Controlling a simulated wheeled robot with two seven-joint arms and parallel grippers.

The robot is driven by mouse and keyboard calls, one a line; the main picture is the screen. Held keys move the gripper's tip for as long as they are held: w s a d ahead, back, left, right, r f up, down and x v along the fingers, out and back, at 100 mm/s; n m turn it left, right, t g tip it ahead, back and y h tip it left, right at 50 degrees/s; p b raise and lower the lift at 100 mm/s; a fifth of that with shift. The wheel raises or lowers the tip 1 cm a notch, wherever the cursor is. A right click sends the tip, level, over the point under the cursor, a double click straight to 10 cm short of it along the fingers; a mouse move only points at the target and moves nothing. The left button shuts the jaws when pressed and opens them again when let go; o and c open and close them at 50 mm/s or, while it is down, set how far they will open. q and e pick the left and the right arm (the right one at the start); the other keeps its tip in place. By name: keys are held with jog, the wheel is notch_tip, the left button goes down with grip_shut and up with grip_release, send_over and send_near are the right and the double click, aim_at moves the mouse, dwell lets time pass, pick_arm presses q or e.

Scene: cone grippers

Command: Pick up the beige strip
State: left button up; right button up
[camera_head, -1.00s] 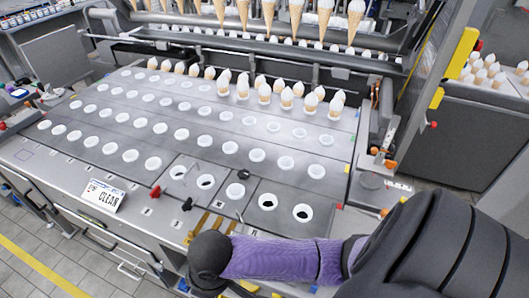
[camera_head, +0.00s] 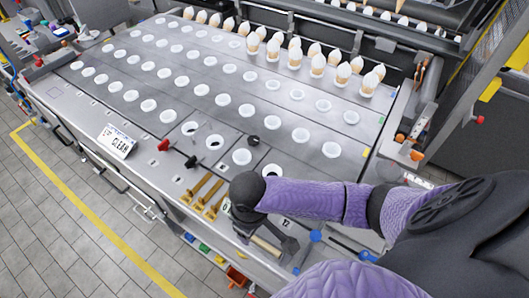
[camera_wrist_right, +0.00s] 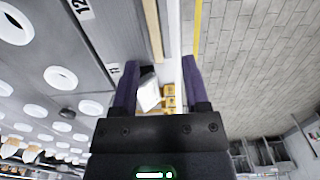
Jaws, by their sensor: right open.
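A beige strip (camera_wrist_right: 152,28) lies along the front edge of the machine's grey top, ahead of my right gripper in the right wrist view. A pale beige piece (camera_head: 266,246) shows by the gripper in the head view, partly hidden. My right gripper (camera_wrist_right: 160,64) is open, its two purple fingers apart with no strip held between them. In the head view my right gripper (camera_head: 276,238) is over the front edge, partly hidden by its own wrist. I cannot tell its exact height above the strip. My left gripper is in neither view.
Brass-coloured bars (camera_head: 203,192) lie left of the gripper. The top has rows of white-ringed holes (camera_head: 222,99), with several filled cones (camera_head: 318,62) at the back. Tiled floor is open at left.

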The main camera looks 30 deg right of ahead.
aim_at(255, 238)
jog(key=f, duration=0.2)
jog(key=f+b, duration=0.1)
jog(key=f, duration=0.2)
jog(key=shift+w+d+f+b, duration=0.1)
jog(key=shift+d+f+b, duration=0.2)
jog(key=shift+b, duration=0.05)
grip_shut()
